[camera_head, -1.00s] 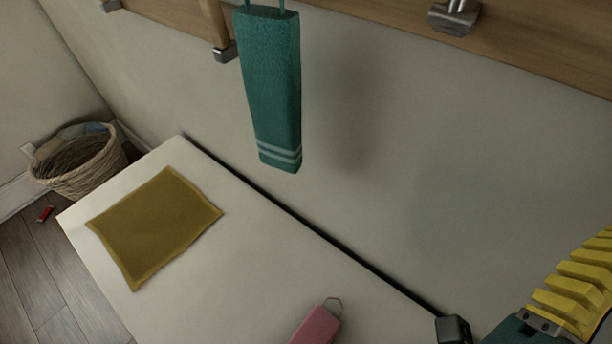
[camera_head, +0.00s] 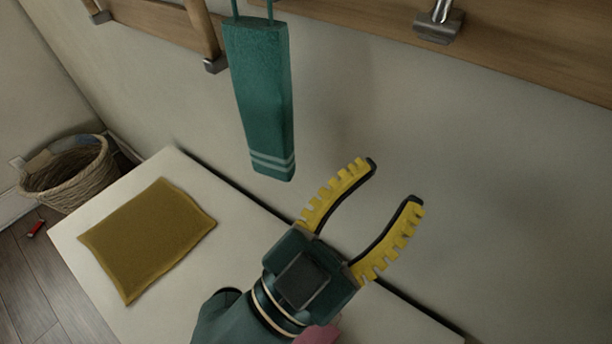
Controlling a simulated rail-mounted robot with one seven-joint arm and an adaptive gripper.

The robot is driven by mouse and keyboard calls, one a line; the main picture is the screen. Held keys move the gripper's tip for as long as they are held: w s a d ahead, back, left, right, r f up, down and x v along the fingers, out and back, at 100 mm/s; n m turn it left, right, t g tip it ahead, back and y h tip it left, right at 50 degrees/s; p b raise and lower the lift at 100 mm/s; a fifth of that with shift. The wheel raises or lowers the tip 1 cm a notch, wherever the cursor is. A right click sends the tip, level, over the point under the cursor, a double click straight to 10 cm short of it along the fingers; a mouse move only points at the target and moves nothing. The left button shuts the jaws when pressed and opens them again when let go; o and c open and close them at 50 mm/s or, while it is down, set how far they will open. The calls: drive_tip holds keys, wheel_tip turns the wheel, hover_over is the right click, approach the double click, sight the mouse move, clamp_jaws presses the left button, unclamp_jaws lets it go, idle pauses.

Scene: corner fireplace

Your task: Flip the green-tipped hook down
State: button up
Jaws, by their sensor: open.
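My gripper (camera_head: 389,185) is in the lower middle with its two yellow-toothed fingers spread wide. It is empty and points up and right, towards the wall and the wooden board (camera_head: 540,50). A metal hook (camera_head: 440,22) sits on the board's lower edge, above my gripper and apart from it; its upper part is cut off by the frame.
A teal towel (camera_head: 262,105) hangs by a loop left of my gripper. A white bench (camera_head: 190,265) below carries a mustard cloth (camera_head: 148,238) and a pink item (camera_head: 318,335) partly behind my arm. A wicker basket (camera_head: 72,180) stands at the left. The wall at right is clear.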

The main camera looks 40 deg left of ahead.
drive_tip(key=s+a+f+n+y, duration=0.2)
drive_tip(key=a+n+y, duration=0.1)
drive_tip(key=a, duration=0.5)
drive_tip(key=shift+s+a+f+n+t+y, duration=0.2)
drive_tip(key=shift+a+n+t+y, duration=0.15)
drive_tip(key=shift+y, duration=0.35)
drive_tip(key=shift+d, duration=0.1)
